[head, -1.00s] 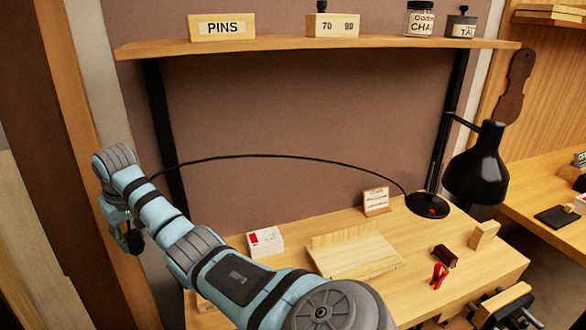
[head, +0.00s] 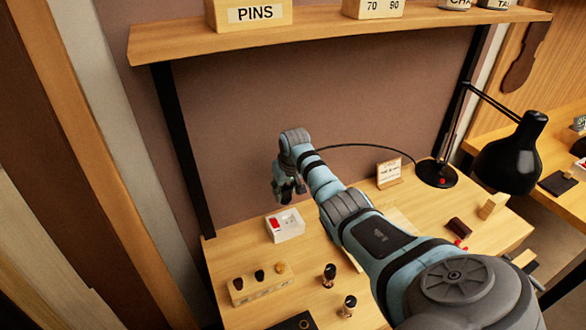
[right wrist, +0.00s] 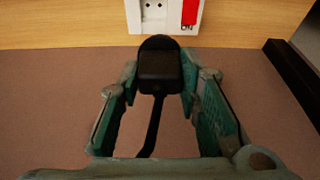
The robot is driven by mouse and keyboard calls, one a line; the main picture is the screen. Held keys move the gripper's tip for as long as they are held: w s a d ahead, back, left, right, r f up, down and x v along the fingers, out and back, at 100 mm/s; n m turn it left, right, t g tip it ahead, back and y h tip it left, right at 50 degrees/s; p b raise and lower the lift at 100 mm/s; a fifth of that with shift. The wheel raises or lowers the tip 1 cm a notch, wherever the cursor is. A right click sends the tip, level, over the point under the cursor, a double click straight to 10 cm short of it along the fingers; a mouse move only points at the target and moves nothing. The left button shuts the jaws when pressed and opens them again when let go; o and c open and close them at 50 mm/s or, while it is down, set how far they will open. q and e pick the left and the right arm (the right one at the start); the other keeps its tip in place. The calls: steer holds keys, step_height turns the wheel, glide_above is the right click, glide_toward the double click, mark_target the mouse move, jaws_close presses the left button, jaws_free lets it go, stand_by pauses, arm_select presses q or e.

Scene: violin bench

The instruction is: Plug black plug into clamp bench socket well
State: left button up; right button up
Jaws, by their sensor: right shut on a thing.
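My right gripper (head: 286,192) is above the back left part of the bench, near the wall. In the right wrist view its two fingers are shut on the black plug (right wrist: 160,68), whose cord trails away below it. The socket block (head: 287,226) is white with a red switch and sits on the bench below the gripper. In the right wrist view the socket block (right wrist: 154,14) shows dark holes just beyond the plug. The plug appears apart from it, though the exact gap is hard to judge. My left gripper is not in view.
The cord runs to the black desk lamp (head: 512,155) at right. A wooden block with several pegs (head: 258,288) and two dark-topped pieces (head: 329,275) stand on the front left. A small card (head: 389,174) stands behind. A shelf (head: 330,35) hangs above.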

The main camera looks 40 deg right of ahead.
mark_target(290, 201)
steer(key=shift+s+d+f, duration=0.1)
steer(key=shift+s+d, duration=0.2)
steer(key=shift+s, duration=0.2)
steer(key=shift+s+d+f+b, duration=0.1)
steer(key=shift+s+f+b, duration=0.1)
steer(key=shift+s+b, duration=0.1)
steer(key=shift+w, duration=0.2)
steer(key=shift+p, duration=0.5)
step_height(290, 201, down, 5)
steer(key=b, duration=0.4)
steer(key=shift+s+f, duration=0.1)
steer(key=shift+f, duration=0.1)
steer(key=shift+f+b, duration=0.4)
steer(key=shift+b, duration=0.1)
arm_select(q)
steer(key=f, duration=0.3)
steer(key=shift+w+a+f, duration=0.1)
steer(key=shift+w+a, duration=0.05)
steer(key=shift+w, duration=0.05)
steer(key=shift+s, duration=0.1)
arm_select(e)
steer(key=shift+r, duration=0.15)
arm_select(q)
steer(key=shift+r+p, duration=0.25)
steer(key=shift+p, duration=0.05)
